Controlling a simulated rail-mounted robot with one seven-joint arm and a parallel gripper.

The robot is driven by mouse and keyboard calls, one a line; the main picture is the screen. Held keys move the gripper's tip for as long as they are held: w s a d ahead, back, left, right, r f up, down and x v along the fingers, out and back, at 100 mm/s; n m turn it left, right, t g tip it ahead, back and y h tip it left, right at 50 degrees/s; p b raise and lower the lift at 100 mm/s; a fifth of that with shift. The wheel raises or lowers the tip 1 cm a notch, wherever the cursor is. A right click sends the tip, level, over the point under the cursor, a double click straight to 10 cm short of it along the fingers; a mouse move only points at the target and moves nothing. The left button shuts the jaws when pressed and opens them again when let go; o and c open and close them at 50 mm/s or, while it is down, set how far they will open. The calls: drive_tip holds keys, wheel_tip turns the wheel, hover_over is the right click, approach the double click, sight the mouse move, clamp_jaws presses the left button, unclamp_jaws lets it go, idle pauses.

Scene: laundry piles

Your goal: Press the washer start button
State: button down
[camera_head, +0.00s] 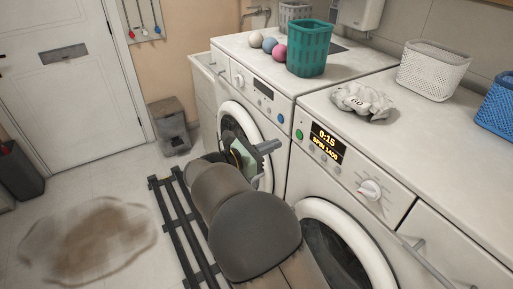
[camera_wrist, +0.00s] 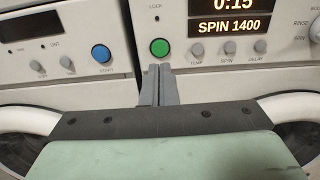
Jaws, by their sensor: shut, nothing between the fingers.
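The washer (camera_head: 335,172) on the right has a lit display reading 0:15 and SPIN 1400 (camera_wrist: 229,27). A round green button (camera_head: 299,134) sits at the left end of its panel, under a small LOCK label; it also shows in the wrist view (camera_wrist: 160,47). My gripper (camera_head: 274,146) is shut and empty. In the wrist view its fingertips (camera_wrist: 160,71) lie just below the green button, pointing at the panel. In the head view they are left of and slightly below the button. I cannot tell if they touch the panel.
A second machine (camera_head: 252,110) stands close on the left, with a blue button (camera_wrist: 101,54) on its panel. A row of small grey buttons (camera_wrist: 228,48) lies right of the green button. Baskets, including a teal one (camera_head: 309,50), and crumpled cloth (camera_head: 362,101) are on top.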

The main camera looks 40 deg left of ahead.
sight(299, 134)
drive_tip(key=p+x, duration=0.1)
drive_tip(key=x, duration=0.5)
drive_tip(key=shift+w+f, duration=0.1)
drive_tip(key=shift+w, duration=0.05)
drive_tip(key=shift+w+d, duration=0.1)
drive_tip(key=shift+w, duration=0.2)
drive_tip(key=shift+w+d, duration=0.15)
drive_tip(key=shift+w, duration=0.2)
drive_tip(key=shift+r, duration=0.2)
drive_tip(key=b+v, duration=0.2)
drive_tip(key=v, duration=1.3)
drive_tip(key=shift+w, duration=0.1)
